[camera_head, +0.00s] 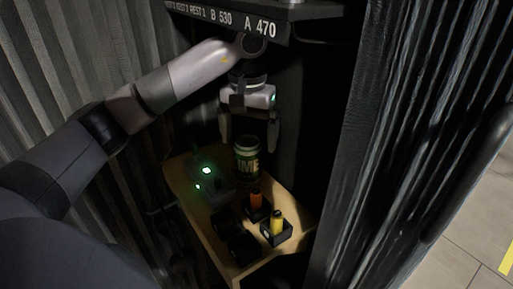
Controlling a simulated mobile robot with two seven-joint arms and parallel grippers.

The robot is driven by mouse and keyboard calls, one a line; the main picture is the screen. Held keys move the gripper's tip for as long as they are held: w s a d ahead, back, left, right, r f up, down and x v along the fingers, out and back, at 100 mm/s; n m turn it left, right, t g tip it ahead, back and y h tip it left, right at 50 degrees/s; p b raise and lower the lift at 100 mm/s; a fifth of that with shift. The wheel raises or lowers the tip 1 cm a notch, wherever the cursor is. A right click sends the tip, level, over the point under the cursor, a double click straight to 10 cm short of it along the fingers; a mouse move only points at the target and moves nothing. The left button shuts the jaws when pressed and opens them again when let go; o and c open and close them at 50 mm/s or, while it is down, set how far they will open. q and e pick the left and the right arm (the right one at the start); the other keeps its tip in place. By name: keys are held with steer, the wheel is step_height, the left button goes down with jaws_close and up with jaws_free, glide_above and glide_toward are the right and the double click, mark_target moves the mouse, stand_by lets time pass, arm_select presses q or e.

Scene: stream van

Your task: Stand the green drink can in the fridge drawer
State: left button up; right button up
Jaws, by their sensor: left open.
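The green drink can (248,163) stands upright on a small wooden shelf (225,254), toward its back. Part of a word, "IME", shows on its side. My left gripper (249,142) points down over the can. Its two fingers are apart, one on each side of the can's top, and it holds nothing. I cannot tell whether a finger touches the can. The fridge drawer is not in view. My right gripper is not in view.
A dark device with green lights (206,171) sits left of the can. An orange item (256,200) and a yellow item (277,225) stand in dark holders in front of it. A dark overhead board (228,20) is above, and dark curtains hang on both sides.

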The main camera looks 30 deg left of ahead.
mark_target(248, 158)
arm_select(q)
steer(key=shift+w, duration=0.15)
steer(key=shift+a+f, duration=0.1)
steer(key=shift+f, duration=0.1)
step_height(248, 158, down, 2)
steer(key=shift+f, duration=0.15)
step_height(248, 158, down, 4)
steer(key=shift+a+f, duration=0.1)
steer(key=shift+f, duration=0.05)
steer(key=c, duration=1.5)
steer(key=shift+r, duration=0.2)
